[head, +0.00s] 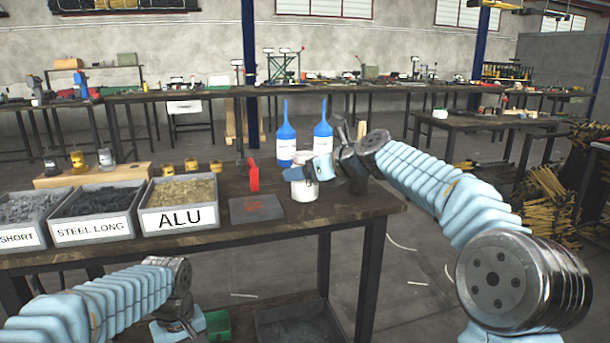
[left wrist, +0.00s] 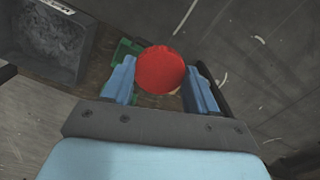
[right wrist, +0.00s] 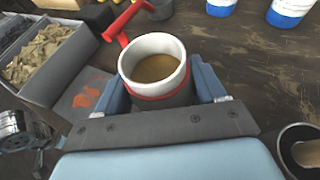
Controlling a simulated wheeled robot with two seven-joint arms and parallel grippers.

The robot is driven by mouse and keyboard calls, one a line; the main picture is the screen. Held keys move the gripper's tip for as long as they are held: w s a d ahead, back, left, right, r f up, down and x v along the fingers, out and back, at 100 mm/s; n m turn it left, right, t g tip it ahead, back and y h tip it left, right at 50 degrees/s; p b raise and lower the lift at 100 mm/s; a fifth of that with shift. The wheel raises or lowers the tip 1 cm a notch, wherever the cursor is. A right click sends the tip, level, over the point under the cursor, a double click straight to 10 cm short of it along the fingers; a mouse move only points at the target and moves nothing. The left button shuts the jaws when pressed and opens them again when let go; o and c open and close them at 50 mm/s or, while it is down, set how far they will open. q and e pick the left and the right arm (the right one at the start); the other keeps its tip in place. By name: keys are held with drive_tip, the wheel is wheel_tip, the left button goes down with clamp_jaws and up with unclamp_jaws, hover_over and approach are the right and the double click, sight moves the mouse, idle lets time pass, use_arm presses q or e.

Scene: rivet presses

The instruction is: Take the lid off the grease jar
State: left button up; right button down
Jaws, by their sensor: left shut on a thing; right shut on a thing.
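The white grease jar (head: 303,188) is at the right part of the table. In the right wrist view the jar (right wrist: 150,62) is upright and uncovered, with brown grease inside and a red band below its rim. My right gripper (head: 312,172) is shut on the jar, one finger on each side. A round red lid (left wrist: 161,70) sits between the fingers of my left gripper (left wrist: 160,88), which is shut on it. In the head view my left gripper (head: 180,326) is low, in front of the table; the lid is not visible there.
Two blue bottles (head: 286,140) stand behind the jar. A red-handled tool (head: 253,176) and a grey pad (head: 256,209) are left of it. Labelled bins, including ALU (head: 180,220), fill the left side. A green box (head: 217,325) is below the table.

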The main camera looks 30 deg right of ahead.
drive_tip(key=shift+r, duration=0.1)
drive_tip(key=shift+c, duration=0.5)
unclamp_jaws()
